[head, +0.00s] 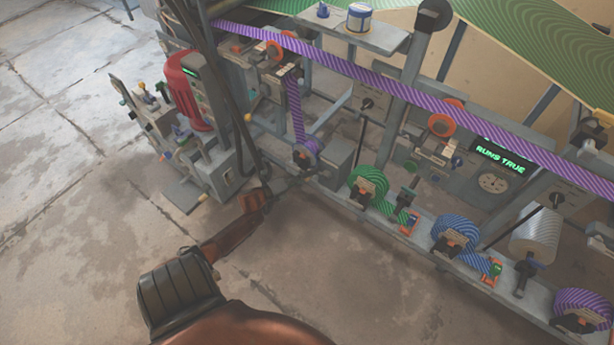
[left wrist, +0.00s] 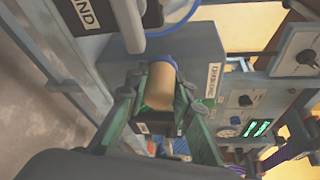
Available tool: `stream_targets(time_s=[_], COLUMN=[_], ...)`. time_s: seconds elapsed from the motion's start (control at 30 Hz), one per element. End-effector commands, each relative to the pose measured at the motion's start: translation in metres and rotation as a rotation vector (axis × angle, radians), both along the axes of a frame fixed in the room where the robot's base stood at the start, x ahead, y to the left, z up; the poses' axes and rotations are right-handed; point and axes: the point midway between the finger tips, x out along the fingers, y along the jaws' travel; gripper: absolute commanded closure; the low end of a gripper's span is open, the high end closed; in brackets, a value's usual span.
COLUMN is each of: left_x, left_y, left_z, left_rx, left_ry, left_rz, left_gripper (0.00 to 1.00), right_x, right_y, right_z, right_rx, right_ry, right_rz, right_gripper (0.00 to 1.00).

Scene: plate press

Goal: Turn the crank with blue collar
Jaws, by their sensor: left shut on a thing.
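In the left wrist view a tan cylindrical handle (left wrist: 158,86) with a blue edge at its top lies between the fingers of my left gripper (left wrist: 160,98). The gripper is shut on this handle. A blue curved band (left wrist: 180,27) shows just above it, beside a grey rounded bar (left wrist: 128,22); how these join the handle is partly hidden. In the head view my left gripper (head: 283,186) is at the machine's low front rail, below a purple-striped roll (head: 305,154). The crank itself is too small and covered to make out there. My right gripper is not in view.
Green (head: 368,184) and blue (head: 455,234) striped rolls line the rail to the right. A red motor-like unit (head: 190,88) stands at the left. A lit screen (head: 499,159) reads "RUNS TRUE". The concrete floor (head: 75,240) at left and front is clear.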

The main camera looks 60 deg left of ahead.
Motion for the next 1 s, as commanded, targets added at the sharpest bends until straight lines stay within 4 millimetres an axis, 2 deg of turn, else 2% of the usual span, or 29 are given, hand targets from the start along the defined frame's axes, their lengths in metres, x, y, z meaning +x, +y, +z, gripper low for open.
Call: stream_targets(time_s=[0.27, 0.3, 0.5, 0.83, 1.0], left_x=[0.001, 0.001, 0.001, -0.002, -0.023], left_y=[-0.001, -0.001, 0.000, 0.000, 0.002], left_z=[0.001, 0.001, 0.001, 0.000, 0.002], left_rx=[0.001, 0.001, 0.000, -0.001, -0.001], left_ry=[-0.002, -0.002, -0.002, -0.001, 0.001], left_rz=[-0.001, -0.001, -0.001, 0.001, 0.001], left_gripper=[1.00, 0.76, 0.62, 0.60, 0.60], right_x=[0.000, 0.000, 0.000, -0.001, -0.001], right_y=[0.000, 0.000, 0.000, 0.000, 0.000], right_z=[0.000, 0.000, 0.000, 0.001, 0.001], right_rx=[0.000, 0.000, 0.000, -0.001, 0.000], right_ry=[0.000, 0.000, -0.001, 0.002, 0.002], right_rz=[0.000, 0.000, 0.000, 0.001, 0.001], right_gripper=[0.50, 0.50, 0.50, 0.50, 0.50])
